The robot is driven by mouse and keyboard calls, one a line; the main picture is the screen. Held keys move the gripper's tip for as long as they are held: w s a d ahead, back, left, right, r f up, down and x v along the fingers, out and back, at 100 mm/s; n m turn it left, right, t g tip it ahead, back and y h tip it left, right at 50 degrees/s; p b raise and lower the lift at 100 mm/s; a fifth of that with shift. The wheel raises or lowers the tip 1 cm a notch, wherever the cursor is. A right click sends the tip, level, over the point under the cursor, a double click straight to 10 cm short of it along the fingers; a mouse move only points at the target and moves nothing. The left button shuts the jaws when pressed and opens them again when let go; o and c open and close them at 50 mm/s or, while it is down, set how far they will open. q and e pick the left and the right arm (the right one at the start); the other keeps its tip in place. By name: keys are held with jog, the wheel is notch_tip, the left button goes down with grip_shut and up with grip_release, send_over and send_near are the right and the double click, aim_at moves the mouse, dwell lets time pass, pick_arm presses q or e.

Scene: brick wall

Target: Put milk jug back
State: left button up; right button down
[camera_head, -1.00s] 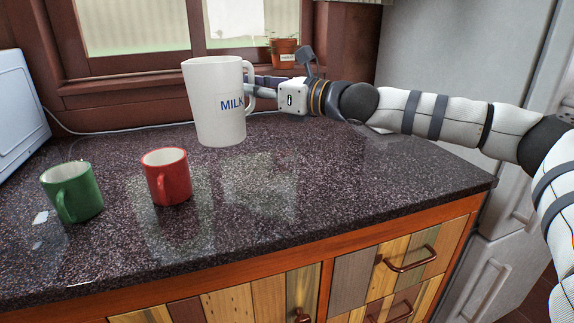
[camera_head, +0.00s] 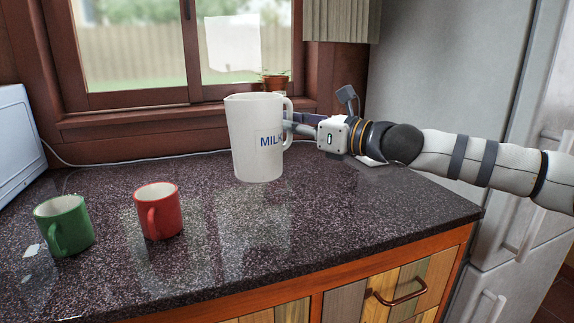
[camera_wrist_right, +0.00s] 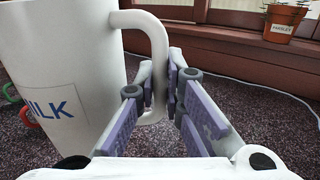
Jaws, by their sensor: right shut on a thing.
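The white milk jug (camera_head: 250,150) with blue lettering is upright at the back middle of the dark counter (camera_head: 300,230). Its base is at or just above the counter; I cannot tell which. My right gripper (camera_head: 288,126) comes in from the right and is shut on the jug's handle. In the right wrist view the purple-padded fingers (camera_wrist_right: 168,95) are on both sides of the handle (camera_wrist_right: 157,50), and the jug (camera_wrist_right: 60,70) fills the left side. My left gripper is not in view.
A red mug (camera_head: 160,212) and a green mug (camera_head: 66,226) stand on the counter left of the jug. A white appliance (camera_head: 18,140) is at the far left. A potted plant (camera_head: 275,82) is on the windowsill behind. A fridge (camera_head: 440,80) stands at the right.

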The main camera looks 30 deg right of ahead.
jog(key=w+d+f+b, duration=0.1)
jog(key=w+f, duration=0.1)
jog(key=f, duration=0.1)
jog(key=w+d+f+b, duration=0.1)
jog(key=f+b, duration=0.1)
jog(key=f, duration=0.2)
jog(key=w+d+f+b, duration=0.1)
jog(key=w+d+f, duration=0.1)
jog(key=f, duration=0.1)
jog(key=shift+w+f, duration=0.3)
jog(key=shift+s+r, duration=0.1)
jog(key=shift+r, duration=0.35)
jog(key=shift+f, duration=0.25)
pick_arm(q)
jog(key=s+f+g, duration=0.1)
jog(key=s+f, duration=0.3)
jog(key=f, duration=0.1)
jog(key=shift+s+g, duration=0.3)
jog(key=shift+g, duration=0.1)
pick_arm(e)
jog(key=c, duration=1.7)
grip_release()
jog(key=shift+r, duration=0.1)
jog(key=shift+r, duration=0.1)
